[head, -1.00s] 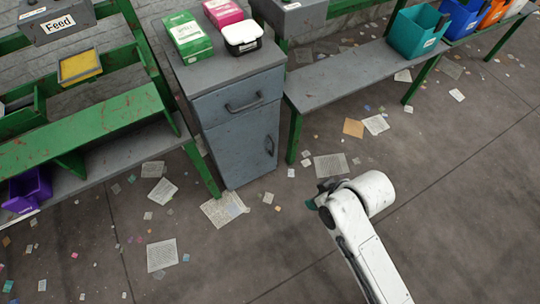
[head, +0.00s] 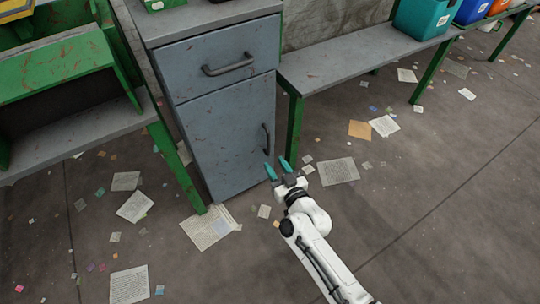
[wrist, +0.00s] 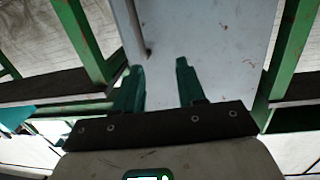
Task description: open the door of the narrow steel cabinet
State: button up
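The narrow steel cabinet (head: 219,105) is grey-blue, with a drawer on top and a door (head: 228,140) below; both are closed. The door's dark upright handle (head: 266,140) is near the door's right edge. My gripper (head: 278,170) has teal fingertips and is just below and in front of the handle in the head view; I cannot tell whether it touches it. In the wrist view the two fingers (wrist: 158,85) are apart with nothing between them. The handle (wrist: 147,48) shows there beyond the fingers, nearer the left one.
A green-legged bench (head: 340,68) stands right of the cabinet, its leg (head: 295,130) close to the door's handle side. A green and grey workbench (head: 90,140) stands on the left. Papers (head: 338,171) lie scattered over the otherwise open floor.

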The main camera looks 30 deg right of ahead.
aim_at(269, 141)
jog(key=w+d+f+b, duration=0.1)
jog(key=w, duration=0.2)
jog(key=w+d+h+b, duration=0.1)
jog(key=w+b, duration=0.1)
jog(key=w, duration=0.2)
jog(key=w+d+f+m+h+b, duration=0.1)
jog(key=w+d+b, duration=0.1)
jog(key=w, duration=0.2)
jog(key=shift+d+f+t, duration=0.1)
jog(key=shift+f+t, duration=0.2)
jog(key=shift+f, duration=0.05)
grip_shut()
dwell(0.4)
